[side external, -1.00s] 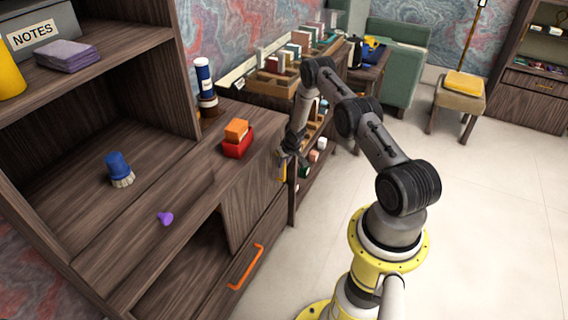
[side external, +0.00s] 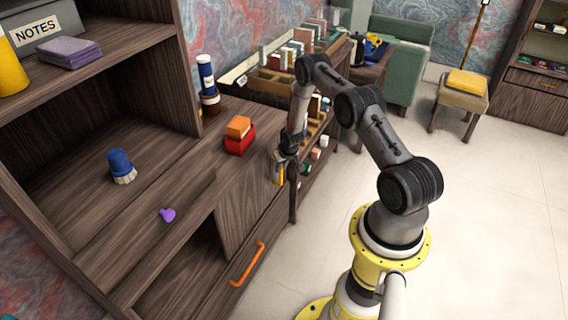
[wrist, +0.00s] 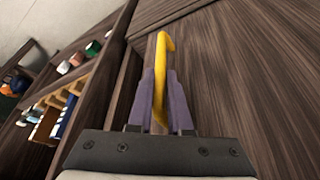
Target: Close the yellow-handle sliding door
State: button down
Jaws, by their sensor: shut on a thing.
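The yellow handle (side external: 279,174) is an upright bar near the right end of the wooden cabinet's front. It belongs to the brown sliding door panel (side external: 243,208). An open dark gap (side external: 190,268) shows left of the panel. My gripper (side external: 283,160) is at the handle. In the wrist view my gripper (wrist: 160,98) has its two purplish fingers on either side of the yellow handle (wrist: 163,55), shut on it. The handle's top end sticks out past the fingertips. Its lower part is partly hidden by the gripper.
An orange handle (side external: 247,265) sits on the lower front. A red box with an orange block (side external: 239,138), a blue-and-white bottle (side external: 206,78), a blue brush (side external: 121,166) and a purple knob (side external: 167,215) are on the cabinet. A low bookshelf (side external: 318,140) stands behind the gripper.

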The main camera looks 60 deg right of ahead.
jog(key=a, duration=3.3)
jog(key=shift+a, duration=0.4)
jog(key=c, duration=1.1)
grip_release()
jog(key=shift+a, duration=0.1)
jog(key=shift+o, duration=1.3)
jog(key=v, duration=1.3)
jog(key=shift+r, duration=0.4)
